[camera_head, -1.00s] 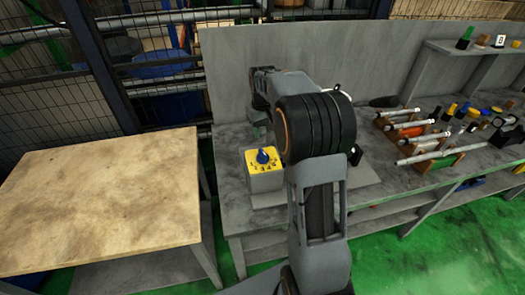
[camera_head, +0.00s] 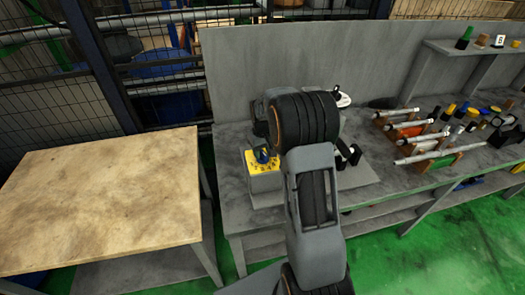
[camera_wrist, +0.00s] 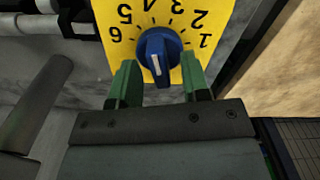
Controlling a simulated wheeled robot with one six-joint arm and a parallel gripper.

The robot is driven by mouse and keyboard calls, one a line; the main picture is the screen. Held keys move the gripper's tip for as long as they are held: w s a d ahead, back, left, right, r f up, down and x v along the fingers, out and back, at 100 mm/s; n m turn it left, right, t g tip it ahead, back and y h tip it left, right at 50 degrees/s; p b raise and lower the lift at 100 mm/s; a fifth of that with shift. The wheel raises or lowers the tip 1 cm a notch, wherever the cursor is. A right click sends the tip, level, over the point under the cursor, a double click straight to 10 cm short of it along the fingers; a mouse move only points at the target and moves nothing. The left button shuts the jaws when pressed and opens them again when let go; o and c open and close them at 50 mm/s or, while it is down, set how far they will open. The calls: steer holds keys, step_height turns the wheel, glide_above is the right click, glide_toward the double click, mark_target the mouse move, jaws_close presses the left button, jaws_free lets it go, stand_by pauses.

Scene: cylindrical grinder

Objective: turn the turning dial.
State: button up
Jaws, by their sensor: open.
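The turning dial (camera_wrist: 158,55) is a blue round knob with a white pointer line. It sits on a yellow plate (camera_wrist: 203,20) with black numbers, seen upside down in the wrist view. In the head view the dial (camera_head: 263,154) is on top of a pale box at the left end of the grey bench, partly hidden by my gripper. My gripper (camera_wrist: 159,82) is open. Its two green fingers stand at the near left and near right of the knob, with gaps to both sides. I cannot tell whether the tips are level with the knob.
A wooden-topped table (camera_head: 95,195) stands left of the grey bench (camera_head: 232,145). Racks with metal rods (camera_head: 428,147) and several small coloured items lie on the bench to the right. A grey back panel rises behind the dial.

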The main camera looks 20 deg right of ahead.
steer(key=shift+c, duration=0.3)
jaws_close()
steer(key=shift+m, duration=0.3)
steer(key=m+b, duration=0.1)
steer(key=m, duration=0.4)
steer(key=m+b, duration=0.1)
steer(key=m, duration=0.5)
steer(key=shift+d, duration=0.1)
steer(key=shift+m, duration=0.3)
steer(key=shift+o, duration=0.3)
jaws_free()
